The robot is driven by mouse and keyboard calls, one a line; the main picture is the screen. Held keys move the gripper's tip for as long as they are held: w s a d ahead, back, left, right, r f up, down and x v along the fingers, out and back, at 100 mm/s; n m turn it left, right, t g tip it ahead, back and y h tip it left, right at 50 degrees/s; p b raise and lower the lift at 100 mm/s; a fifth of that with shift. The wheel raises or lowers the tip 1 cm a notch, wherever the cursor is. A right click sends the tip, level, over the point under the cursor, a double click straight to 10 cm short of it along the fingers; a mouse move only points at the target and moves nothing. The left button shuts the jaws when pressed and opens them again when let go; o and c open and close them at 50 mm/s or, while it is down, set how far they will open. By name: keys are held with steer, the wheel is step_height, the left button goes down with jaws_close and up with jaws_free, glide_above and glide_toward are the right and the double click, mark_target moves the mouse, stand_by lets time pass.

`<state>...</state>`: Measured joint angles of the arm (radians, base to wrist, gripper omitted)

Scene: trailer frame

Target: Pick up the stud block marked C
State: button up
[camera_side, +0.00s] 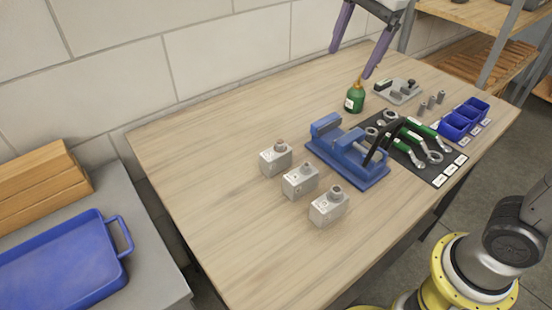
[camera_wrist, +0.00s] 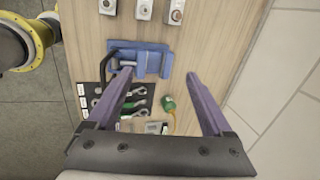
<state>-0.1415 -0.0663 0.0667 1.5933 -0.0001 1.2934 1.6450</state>
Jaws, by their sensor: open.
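Three grey stud blocks stand in a slanting row on the wooden table in the side view: a far block (camera_side: 275,160), a middle block (camera_side: 299,184) and a near block (camera_side: 327,210). Each has a round stud on top. Their face marks are too small to read, so I cannot tell which is C. In the wrist view the blocks show at the top edge, partly cut off (camera_wrist: 144,10). My gripper (camera_side: 350,63) has purple fingers spread apart and empty, above the table's back part, away from the blocks. It also shows in the wrist view (camera_wrist: 160,73).
A blue vise (camera_side: 348,160) stands right of the blocks. Beyond are a dark mat with green-handled tools (camera_side: 424,130), a green bottle (camera_side: 355,99), a grey plate fixture (camera_side: 397,91) and blue bins (camera_side: 455,126). The table left of the blocks is clear. A blue tray (camera_side: 60,265) lies lower left.

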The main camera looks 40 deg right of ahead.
steer(key=w+a+f+m+g, duration=0.1)
steer(key=w+a+f, duration=0.25)
steer(key=w, duration=0.25)
steer(key=g, duration=0.2)
glide_above(276, 151)
steer(key=f, duration=1.6)
steer(key=shift+w+d+f, duration=0.1)
steer(key=shift+d+f, duration=0.05)
steer(key=shift+d, duration=0.05)
steer(key=shift+a+f, duration=0.15)
steer(key=shift+f, duration=1.3)
steer(key=shift+a+f, duration=0.1)
steer(key=shift+f, duration=1.35)
jaws_close()
steer(key=shift+r, duration=0.15)
